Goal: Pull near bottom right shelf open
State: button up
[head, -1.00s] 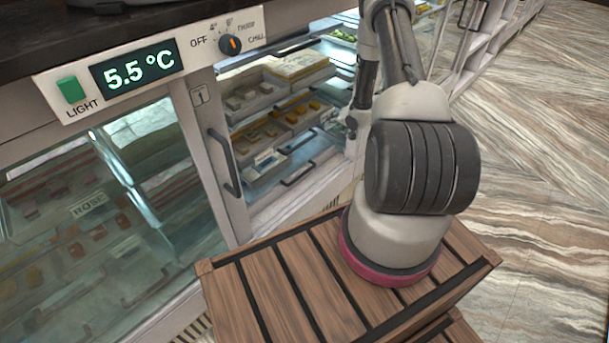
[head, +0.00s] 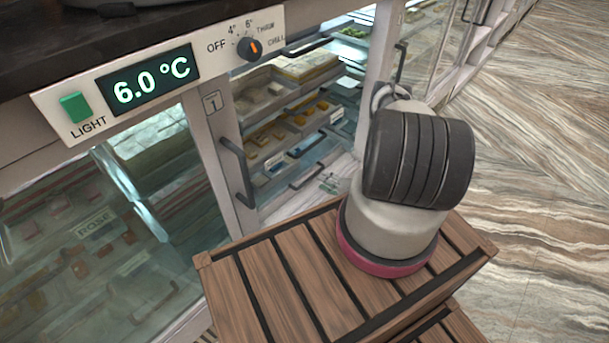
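The open refrigerated cabinet bay in the head view shows stacked shelves of sweets behind a pale door post. The bottom shelf's dark bar handle (head: 306,177) shows low in the bay, left of my arm base. A middle tray (head: 268,137) of orange and brown sweets sits above it. An upper shelf has a dark handle (head: 307,46). How far the bottom shelf stands out is hard to tell. My gripper is not in view; my arm base and a dark-ribbed link hide the right part of the bay.
A glass door (head: 110,235) with a dark vertical handle (head: 237,172) covers the left bay. A control panel (head: 160,75) reads 6.0 °C. A wooden slatted stand (head: 290,285) fills the front. The marble floor (head: 540,150) at right is clear.

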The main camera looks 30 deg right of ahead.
aim_at(310, 177)
jog(key=shift+s+a+f, duration=0.3)
jog(key=shift+a+f, duration=0.05)
jog(key=shift+a, duration=0.15)
jog(key=shift+w+a+f+m, duration=0.1)
jog(key=shift+w+a+m, duration=0.1)
jog(key=shift+m, duration=0.1)
jog(key=x, duration=0.7)
jog(key=shift+w, duration=0.1)
jog(key=shift+c, duration=0.3)
grip_shut()
